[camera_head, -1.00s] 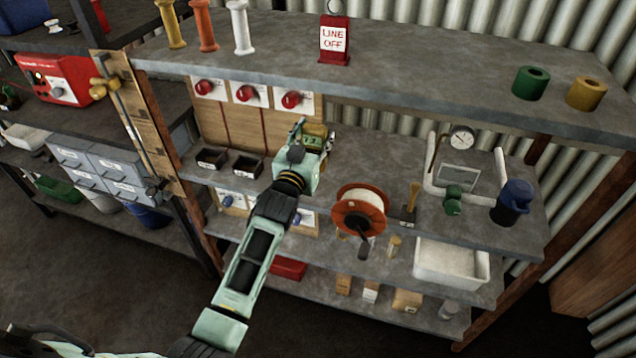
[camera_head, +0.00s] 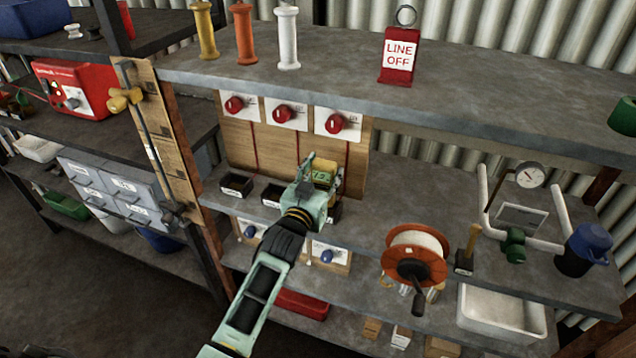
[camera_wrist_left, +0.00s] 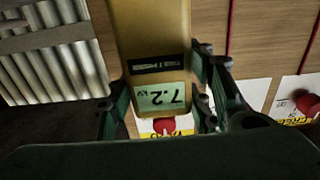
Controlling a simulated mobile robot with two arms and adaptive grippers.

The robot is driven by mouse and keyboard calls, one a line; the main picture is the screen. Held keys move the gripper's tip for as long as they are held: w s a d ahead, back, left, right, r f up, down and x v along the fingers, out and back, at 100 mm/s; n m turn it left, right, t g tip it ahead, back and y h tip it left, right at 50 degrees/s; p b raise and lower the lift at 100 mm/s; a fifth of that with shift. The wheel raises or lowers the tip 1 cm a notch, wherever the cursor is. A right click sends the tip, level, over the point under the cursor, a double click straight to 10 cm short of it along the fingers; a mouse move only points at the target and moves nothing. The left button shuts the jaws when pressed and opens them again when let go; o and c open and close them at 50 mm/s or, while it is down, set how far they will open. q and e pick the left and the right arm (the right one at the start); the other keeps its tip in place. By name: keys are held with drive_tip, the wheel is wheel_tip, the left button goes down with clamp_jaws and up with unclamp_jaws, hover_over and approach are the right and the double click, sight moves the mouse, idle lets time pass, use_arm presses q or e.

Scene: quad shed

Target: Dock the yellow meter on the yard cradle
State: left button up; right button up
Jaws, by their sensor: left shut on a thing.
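My left gripper (camera_head: 318,182) is shut on the yellow meter (camera_head: 324,178) and holds it upright in front of the wooden panel, over the shelf. In the left wrist view the meter (camera_wrist_left: 152,30) is between the fingers, its display reading 7.2 upside down. Two dark open cradles, one at the left (camera_head: 237,186) and one in the middle (camera_head: 272,195), stand on the shelf left of the gripper. A third dark cradle (camera_head: 335,212) is mostly hidden behind the gripper and meter. I cannot read which is the yard cradle. My right gripper is not in view.
Red knobs (camera_head: 336,123) on white cards line the panel above the cradles. An orange cable reel (camera_head: 413,258) stands to the right, with pipework and a gauge (camera_head: 530,175) beyond. The upper shelf (camera_head: 340,75) overhangs. Bare shelf (camera_head: 385,195) lies between gripper and reel.

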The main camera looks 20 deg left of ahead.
sight(323, 188)
use_arm(q)
drive_tip(key=f, duration=0.1)
drive_tip(key=b, duration=0.1)
drive_tip(key=d+f+b, duration=0.1)
drive_tip(key=shift+s+f, duration=0.25)
drive_tip(key=shift+f, duration=0.05)
drive_tip(key=shift+w+a+f, duration=0.1)
drive_tip(key=shift+w+f, duration=0.05)
drive_tip(key=shift+f, duration=0.05)
drive_tip(key=shift+w+a, duration=0.15)
drive_tip(key=shift+w, duration=0.05)
drive_tip(key=shift+s, duration=0.15)
drive_tip(key=shift+s+f, duration=0.1)
drive_tip(key=o, duration=1.4)
drive_tip(key=shift+f, duration=0.1)
drive_tip(key=shift+r, duration=0.3)
drive_tip(key=s, duration=1.2)
drive_tip(key=shift+a+b, duration=0.2)
drive_tip(key=shift+b, duration=0.2)
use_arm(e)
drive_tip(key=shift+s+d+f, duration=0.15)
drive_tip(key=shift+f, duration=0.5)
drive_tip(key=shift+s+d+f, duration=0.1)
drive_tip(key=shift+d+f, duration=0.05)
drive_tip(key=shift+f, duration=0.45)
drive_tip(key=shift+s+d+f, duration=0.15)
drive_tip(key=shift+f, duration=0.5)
